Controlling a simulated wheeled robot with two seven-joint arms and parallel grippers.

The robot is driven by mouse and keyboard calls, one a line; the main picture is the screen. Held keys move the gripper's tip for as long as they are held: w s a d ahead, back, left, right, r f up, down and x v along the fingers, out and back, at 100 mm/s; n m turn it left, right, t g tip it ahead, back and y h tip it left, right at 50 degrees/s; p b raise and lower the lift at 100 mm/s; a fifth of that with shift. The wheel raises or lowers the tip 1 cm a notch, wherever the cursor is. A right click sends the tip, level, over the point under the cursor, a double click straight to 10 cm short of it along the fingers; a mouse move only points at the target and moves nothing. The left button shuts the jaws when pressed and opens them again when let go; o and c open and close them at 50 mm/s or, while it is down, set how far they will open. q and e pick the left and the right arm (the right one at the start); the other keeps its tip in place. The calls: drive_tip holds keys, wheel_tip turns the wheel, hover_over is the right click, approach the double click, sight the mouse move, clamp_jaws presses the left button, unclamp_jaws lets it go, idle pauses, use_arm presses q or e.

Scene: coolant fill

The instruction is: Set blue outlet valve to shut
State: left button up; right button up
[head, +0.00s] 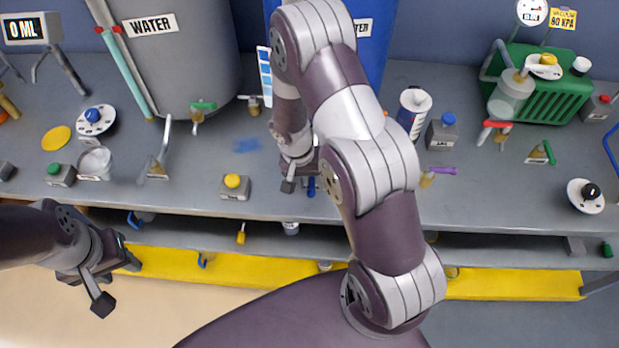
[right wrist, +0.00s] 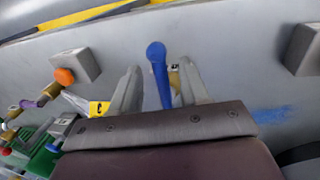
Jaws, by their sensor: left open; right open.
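The blue outlet valve's handle (right wrist: 158,75) shows in the right wrist view as a blue lever with a round end, beside a small brass body (right wrist: 174,80). It lies between the two open fingers of my right gripper (right wrist: 153,85), with gaps on both sides. In the head view a bit of the blue handle (head: 311,187) shows by my right gripper (head: 300,185), near the bench's front edge; my arm hides the rest. My left gripper (head: 118,283) is open and empty in front of the bench at the left.
A yellow-button box (head: 235,187) stands left of my right gripper. A purple-handled valve (head: 440,172) is to the right. A grey tank marked WATER (head: 180,70) and a blue tank (head: 375,40) stand behind. The bench (head: 330,212) has a blue smear near the yellow button.

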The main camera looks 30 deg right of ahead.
drive_tip(key=shift+w+d, duration=0.1)
clamp_jaws()
